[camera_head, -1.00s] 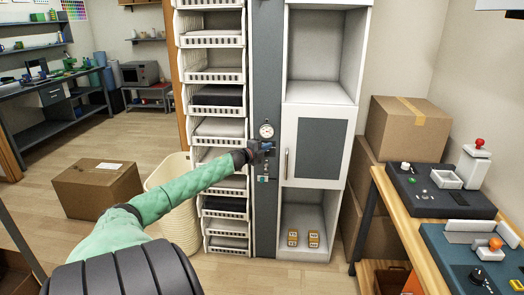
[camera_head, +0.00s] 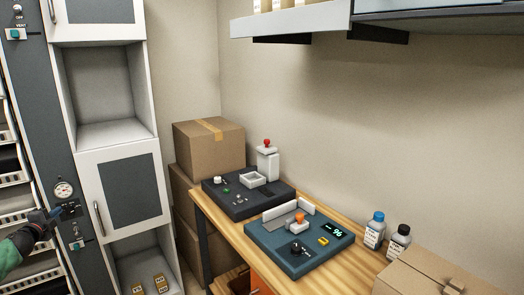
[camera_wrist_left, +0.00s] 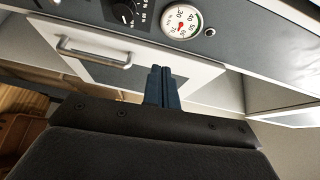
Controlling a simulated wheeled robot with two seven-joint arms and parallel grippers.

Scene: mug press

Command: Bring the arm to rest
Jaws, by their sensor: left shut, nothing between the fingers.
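My left gripper (camera_head: 50,215) is at the left edge of the head view, in front of the grey control panel (camera_head: 40,120) with the round gauge (camera_head: 63,190). Its green arm comes in from the lower left, mostly out of the picture. In the left wrist view the dark fingers (camera_wrist_left: 163,72) are together with nothing between them. Beyond them are the gauge (camera_wrist_left: 182,22), a black knob (camera_wrist_left: 124,12) and the white-framed cabinet door (camera_wrist_left: 150,55) with its bar handle. I cannot tell whether the fingertips touch the panel. My right gripper is in neither view.
A wooden bench (camera_head: 225,235) on the right holds a black device (camera_head: 245,205), a blue device (camera_head: 300,262) with a lit display, two bottles and a cardboard box (camera_head: 430,275). More boxes (camera_head: 208,150) are stacked beside the cabinet. A shelf (camera_head: 290,25) juts from the wall above.

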